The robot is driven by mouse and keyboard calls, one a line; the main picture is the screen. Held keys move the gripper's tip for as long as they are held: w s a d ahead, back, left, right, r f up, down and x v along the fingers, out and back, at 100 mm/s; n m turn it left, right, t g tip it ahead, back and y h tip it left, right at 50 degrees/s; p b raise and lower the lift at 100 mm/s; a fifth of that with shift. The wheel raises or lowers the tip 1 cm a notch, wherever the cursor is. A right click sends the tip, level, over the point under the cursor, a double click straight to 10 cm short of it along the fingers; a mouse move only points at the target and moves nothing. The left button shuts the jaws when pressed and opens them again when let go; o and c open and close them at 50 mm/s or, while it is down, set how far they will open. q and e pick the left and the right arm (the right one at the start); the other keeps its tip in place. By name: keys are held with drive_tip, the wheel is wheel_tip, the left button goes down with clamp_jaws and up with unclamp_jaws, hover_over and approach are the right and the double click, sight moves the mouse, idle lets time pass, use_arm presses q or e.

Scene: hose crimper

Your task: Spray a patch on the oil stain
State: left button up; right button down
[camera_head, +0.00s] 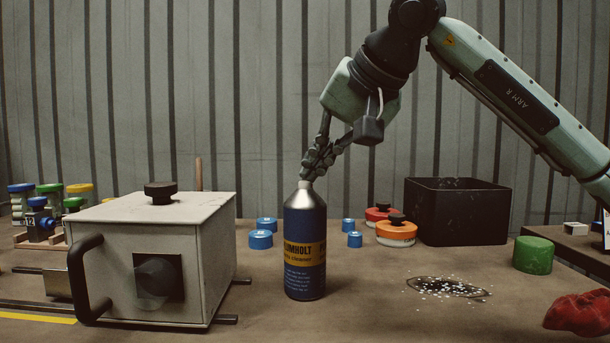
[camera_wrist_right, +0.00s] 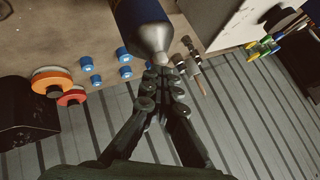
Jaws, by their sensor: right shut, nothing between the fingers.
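A blue spray can (camera_head: 305,254) with a yellow band and a bare metal top stands upright on the table, right of the grey box machine. My right gripper (camera_head: 312,172) is shut with its fingertips at the top of the can, nothing held between them. In the right wrist view the closed fingertips (camera_wrist_right: 162,75) meet the can's nozzle end (camera_wrist_right: 150,40); whether they touch it I cannot tell. The dark oil stain (camera_head: 447,287), strewn with white granules, lies on the table to the right of the can. My left gripper is not in view.
The grey machine (camera_head: 150,255) with a black handle stands left of the can. Blue caps (camera_head: 261,239), an orange-topped disc (camera_head: 396,232) and a black bin (camera_head: 458,211) stand behind. A green cylinder (camera_head: 533,254) and red cloth (camera_head: 580,313) lie right of the stain.

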use_arm(q)
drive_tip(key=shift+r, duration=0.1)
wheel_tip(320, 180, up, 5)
drive_tip(key=p, duration=0.5)
use_arm(e)
wheel_tip(320, 180, up, 6)
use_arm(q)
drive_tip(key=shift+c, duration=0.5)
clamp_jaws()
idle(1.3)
